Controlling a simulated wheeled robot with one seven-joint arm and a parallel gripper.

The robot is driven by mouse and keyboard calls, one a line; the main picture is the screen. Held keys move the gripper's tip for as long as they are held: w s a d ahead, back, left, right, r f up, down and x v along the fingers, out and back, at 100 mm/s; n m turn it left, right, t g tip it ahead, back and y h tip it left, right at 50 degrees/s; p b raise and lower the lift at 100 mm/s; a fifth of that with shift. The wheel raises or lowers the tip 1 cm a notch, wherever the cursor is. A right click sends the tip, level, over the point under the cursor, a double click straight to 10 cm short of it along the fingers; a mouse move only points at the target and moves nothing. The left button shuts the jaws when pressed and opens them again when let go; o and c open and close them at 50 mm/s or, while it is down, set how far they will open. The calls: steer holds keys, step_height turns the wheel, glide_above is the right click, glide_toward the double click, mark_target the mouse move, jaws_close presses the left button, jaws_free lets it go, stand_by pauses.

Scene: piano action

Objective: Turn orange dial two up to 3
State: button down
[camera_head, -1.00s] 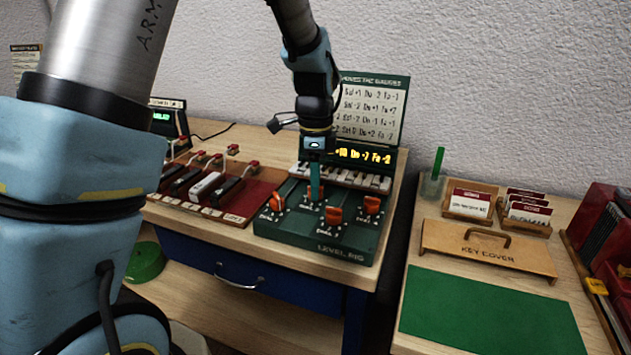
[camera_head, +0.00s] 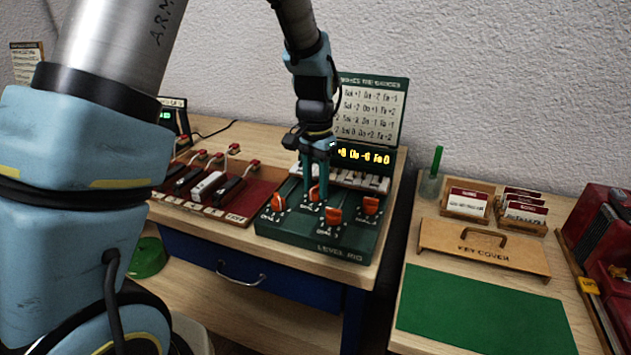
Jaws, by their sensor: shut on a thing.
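The green level rig (camera_head: 318,240) stands on the wooden bench with several orange dials on its top. My gripper (camera_head: 316,191) points straight down and is shut on the orange dial at the back middle (camera_head: 314,193), which its fingers partly cover. Other orange dials stand at the left (camera_head: 278,203), front middle (camera_head: 333,215) and right (camera_head: 371,205). The dial labels are too small to read surely. The rig's yellow display (camera_head: 362,156) seems to read "+8 Do -6 Fa 0", its left part hidden behind my gripper.
A small piano keyboard (camera_head: 362,181) and an upright chart (camera_head: 371,112) stand behind the dials. A red rig with levers (camera_head: 240,208) lies to the left. The right table holds a wooden key cover (camera_head: 470,252), card boxes (camera_head: 466,204) and a bare green mat (camera_head: 480,312).

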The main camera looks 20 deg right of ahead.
mark_target(315, 187)
steer(key=n+p, duration=0.1)
steer(key=n, duration=0.5)
steer(key=shift+r+p, duration=0.1)
steer(key=shift+p, duration=0.25)
steer(key=n+p, duration=0.2)
steer(key=n, duration=0.4)
steer(key=shift+n, duration=0.3)
steer(key=c, duration=0.5)
jaws_free()
step_height(315, 187, up, 11)
steer(key=b, duration=0.1)
steer(key=shift+f+b, duration=0.2)
steer(key=shift+b, duration=0.15)
